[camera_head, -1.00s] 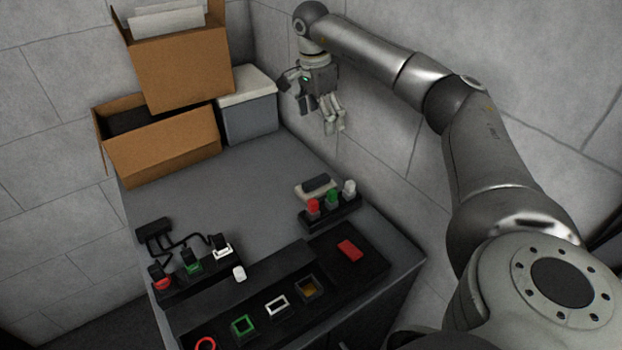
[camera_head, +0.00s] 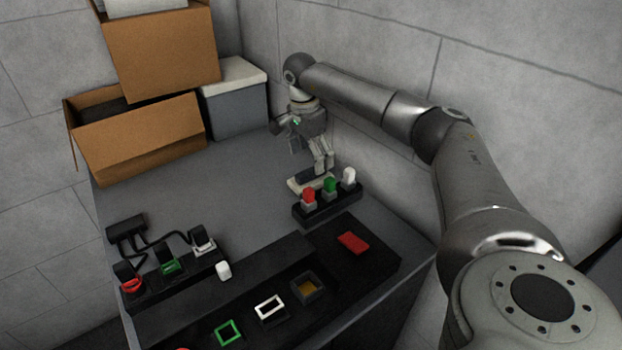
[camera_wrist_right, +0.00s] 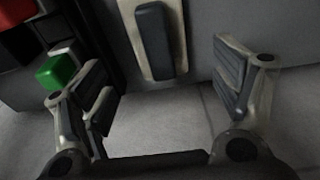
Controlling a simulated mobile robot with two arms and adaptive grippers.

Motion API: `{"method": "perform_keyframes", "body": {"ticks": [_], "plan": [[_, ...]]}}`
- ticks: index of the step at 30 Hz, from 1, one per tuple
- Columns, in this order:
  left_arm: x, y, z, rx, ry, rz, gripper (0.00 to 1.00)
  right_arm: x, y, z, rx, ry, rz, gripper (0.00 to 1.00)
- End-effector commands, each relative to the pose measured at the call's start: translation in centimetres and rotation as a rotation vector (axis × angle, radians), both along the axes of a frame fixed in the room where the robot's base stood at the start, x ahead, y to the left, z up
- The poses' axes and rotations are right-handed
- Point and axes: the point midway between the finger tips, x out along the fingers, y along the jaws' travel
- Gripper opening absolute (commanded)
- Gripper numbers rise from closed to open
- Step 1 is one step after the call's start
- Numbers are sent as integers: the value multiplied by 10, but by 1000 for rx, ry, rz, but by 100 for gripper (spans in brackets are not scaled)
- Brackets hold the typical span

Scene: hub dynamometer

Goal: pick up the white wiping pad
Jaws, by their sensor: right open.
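The white wiping pad (camera_head: 295,186) lies on the grey bench top behind the rack of coloured pieces, near the right wall. It has a pale base and a dark raised grip. In the right wrist view its pale base (camera_wrist_right: 178,12) and dark grip (camera_wrist_right: 153,40) show at the top centre. My right gripper (camera_head: 323,168) is open and empty, pointing down just above the pad, hiding part of it. In the wrist view its two fingers (camera_wrist_right: 165,75) stand wide apart, with the pad between and beyond them. My left gripper is not in view.
A black rack (camera_head: 326,207) with red, green and white pieces stands just in front of the pad. The wall (camera_head: 400,60) is close on the right. Cardboard boxes (camera_head: 145,140) and a grey bin (camera_head: 236,105) stand behind. The bench middle (camera_head: 200,200) is clear.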

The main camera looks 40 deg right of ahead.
Motion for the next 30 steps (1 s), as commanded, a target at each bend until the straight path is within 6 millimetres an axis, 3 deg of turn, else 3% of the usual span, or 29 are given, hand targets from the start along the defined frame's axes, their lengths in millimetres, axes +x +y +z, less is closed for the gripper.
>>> {"method": "perform_keyframes", "body": {"ticks": [5, 15, 23, 30], "plan": [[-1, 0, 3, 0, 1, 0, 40, 0, -1, -12, 0, 1, 0, 84], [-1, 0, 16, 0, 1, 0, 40, -1, 1, -57, 0, 1, 0, 84], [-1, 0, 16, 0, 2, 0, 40, 0, 0, -61, 0, -1, 0, 84], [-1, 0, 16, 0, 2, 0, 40, 0, 0, -61, 0, -1, 0, 56]]}}
